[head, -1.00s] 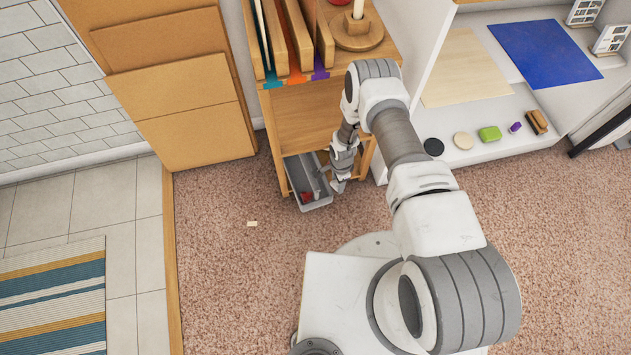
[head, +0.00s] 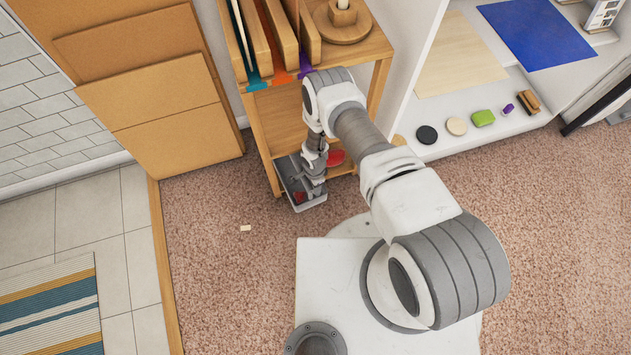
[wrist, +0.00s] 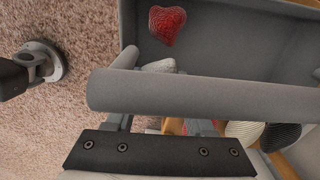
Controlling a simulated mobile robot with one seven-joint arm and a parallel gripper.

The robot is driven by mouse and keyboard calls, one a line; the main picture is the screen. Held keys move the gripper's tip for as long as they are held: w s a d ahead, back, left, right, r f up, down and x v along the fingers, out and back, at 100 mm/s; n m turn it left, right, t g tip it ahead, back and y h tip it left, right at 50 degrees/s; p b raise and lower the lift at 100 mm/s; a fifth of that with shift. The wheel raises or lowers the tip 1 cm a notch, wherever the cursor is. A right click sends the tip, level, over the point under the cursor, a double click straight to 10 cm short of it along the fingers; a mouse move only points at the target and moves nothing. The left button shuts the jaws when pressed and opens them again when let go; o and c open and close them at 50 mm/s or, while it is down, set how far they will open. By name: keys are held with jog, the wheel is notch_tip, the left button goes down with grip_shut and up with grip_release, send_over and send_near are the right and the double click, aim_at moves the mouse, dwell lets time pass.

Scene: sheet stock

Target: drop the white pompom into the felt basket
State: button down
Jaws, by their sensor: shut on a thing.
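The felt basket appears to be the grey container (head: 314,205) at the foot of the wooden shelf. In the wrist view its thick grey rim (wrist: 200,93) crosses the picture. My gripper (head: 310,190) is low over the basket. In the wrist view the rim hides part of the fingers, so their tips are unclear. A pale, rough-looking lump, the white pompom (wrist: 158,66), shows just past the rim, on the gripper's centre line. The gripper is shut on it as far as I can tell. A red heart (wrist: 167,25) lies inside the basket.
The wooden shelf (head: 281,121) stands close around the arm, with a red item (head: 335,158) low at its right. A white shelf (head: 470,142) with small objects is further right. A small pale block (head: 245,228) lies on the carpet. Carpet left of the basket is mostly clear.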

jog(key=shift+f, duration=0.25)
jog(key=shift+f, duration=0.4)
jog(key=shift+f, duration=0.1)
jog(key=c, duration=0.5)
grip_release()
jog(key=shift+c, duration=0.2)
